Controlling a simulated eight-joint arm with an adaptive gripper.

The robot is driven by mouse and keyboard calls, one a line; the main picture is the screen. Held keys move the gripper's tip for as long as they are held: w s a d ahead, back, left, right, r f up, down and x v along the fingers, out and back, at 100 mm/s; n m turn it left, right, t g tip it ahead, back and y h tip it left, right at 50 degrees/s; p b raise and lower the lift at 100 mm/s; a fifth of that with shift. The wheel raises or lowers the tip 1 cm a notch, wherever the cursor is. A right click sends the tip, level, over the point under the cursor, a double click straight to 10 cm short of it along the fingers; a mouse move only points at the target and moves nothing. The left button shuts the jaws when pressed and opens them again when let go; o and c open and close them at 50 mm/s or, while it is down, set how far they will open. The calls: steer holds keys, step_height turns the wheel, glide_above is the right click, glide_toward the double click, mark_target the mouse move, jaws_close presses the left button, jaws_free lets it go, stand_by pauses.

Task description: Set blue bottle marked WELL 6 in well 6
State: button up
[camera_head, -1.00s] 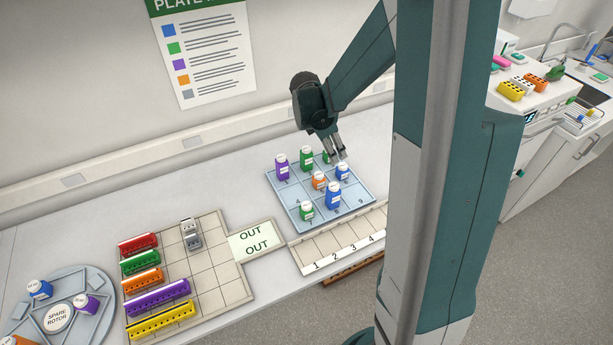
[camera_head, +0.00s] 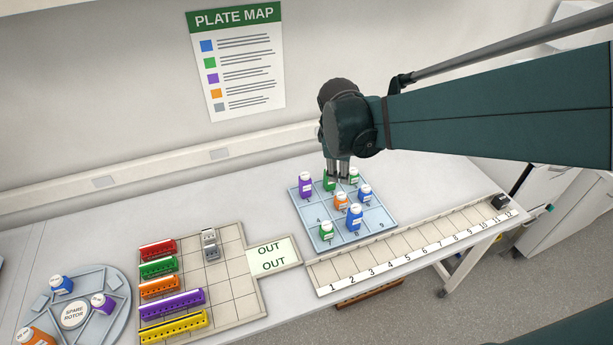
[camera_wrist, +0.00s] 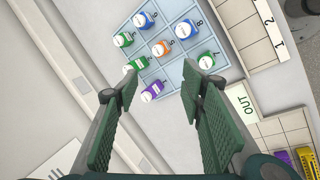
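The well tray (camera_head: 378,216) is a pale blue three-by-three grid with numbered wells. One blue bottle (camera_head: 365,193) stands upright in the right column of the middle row, apparently well 6. Another blue bottle (camera_head: 354,217) stands in the front row's middle, by the 8. They also show in the wrist view, the first at the far corner side (camera_wrist: 145,20), the second by the 8 (camera_wrist: 186,29). Their label text is too small to read. My gripper (camera_head: 339,177) hangs over the tray's back edge, near the green bottles. In the wrist view it is open and empty (camera_wrist: 168,68).
A purple bottle (camera_head: 306,186), several green bottles (camera_head: 326,231) and an orange bottle (camera_head: 341,201) also stand in the tray. A numbered strip (camera_head: 400,254) lies in front. An OUT plate (camera_head: 286,246), coloured racks (camera_head: 172,304) and a spare rotor (camera_head: 118,302) are left.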

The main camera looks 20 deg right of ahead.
steer(key=s+a+r+m+t+y, duration=0.1)
steer(key=s+a+r+m+t, duration=0.1)
steer(key=s+a+m, duration=0.3)
steer(key=s+a+r+m+t+y, duration=0.1)
steer(key=s+a+r+m, duration=0.2)
steer(key=s+a+m, duration=0.2)
steer(key=s+a, duration=0.3)
steer(key=s, duration=0.3)
steer(key=shift+r+m+t+y, duration=0.3)
steer(key=shift+r+t+y, duration=0.1)
